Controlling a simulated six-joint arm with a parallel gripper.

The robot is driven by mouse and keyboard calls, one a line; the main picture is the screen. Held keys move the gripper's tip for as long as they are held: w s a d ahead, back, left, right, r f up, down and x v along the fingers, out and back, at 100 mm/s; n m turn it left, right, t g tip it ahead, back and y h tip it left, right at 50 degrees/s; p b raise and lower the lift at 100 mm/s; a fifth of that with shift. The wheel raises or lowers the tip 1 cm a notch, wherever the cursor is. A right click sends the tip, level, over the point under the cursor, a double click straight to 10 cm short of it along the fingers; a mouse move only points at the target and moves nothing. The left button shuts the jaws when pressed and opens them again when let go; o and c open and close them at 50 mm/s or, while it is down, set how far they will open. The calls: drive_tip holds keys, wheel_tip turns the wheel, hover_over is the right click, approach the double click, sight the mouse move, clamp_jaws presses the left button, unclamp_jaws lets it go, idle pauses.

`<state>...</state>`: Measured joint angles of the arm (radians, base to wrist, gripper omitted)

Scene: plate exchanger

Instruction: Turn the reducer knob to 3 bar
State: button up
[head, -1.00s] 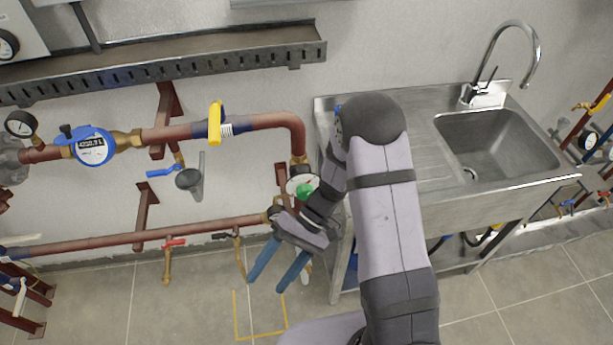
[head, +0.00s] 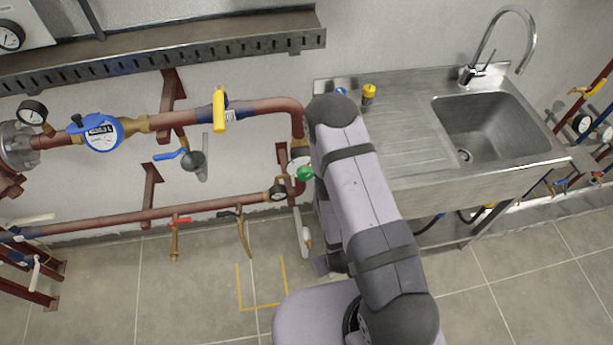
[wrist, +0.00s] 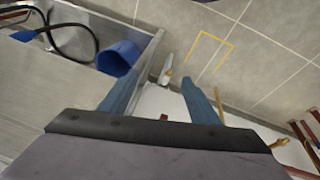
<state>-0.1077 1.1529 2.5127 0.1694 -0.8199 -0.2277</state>
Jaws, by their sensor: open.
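The green reducer knob (head: 304,173) shows in the head view on the pipework left of the sink, close beside my forearm. A pale round dial just above it is partly covered by my arm, and I cannot read its pressure. In the wrist view my gripper (wrist: 158,80) is open, with two blue fingers apart and no object held between them. In the head view my gripper is mostly hidden behind my arm, low and to the right of the knob. The knob does not show clearly in the wrist view.
The steel sink (head: 478,125) stands right of my arm. A blue cup-like object (wrist: 118,58) and black hose lie at the wrist view's upper left.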

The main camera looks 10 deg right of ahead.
drive_tip(key=w+a+r+m+t+y, duration=0.1)
drive_tip(key=w+a+r+t, duration=0.2)
drive_tip(key=w+r+t, duration=0.45)
drive_tip(key=m+t+y, duration=0.1)
drive_tip(key=m+t, duration=0.2)
approach(307, 176)
drive_tip(key=w, duration=0.2)
drive_tip(key=shift+w+a+f, duration=0.15)
drive_tip(key=shift+a+f, duration=0.05)
drive_tip(key=shift+f, duration=0.1)
drive_tip(key=shift+p+x, duration=1.25)
drive_tip(key=shift+x, duration=2.4)
drive_tip(key=shift+f, duration=0.1)
drive_tip(key=c, duration=1.1)
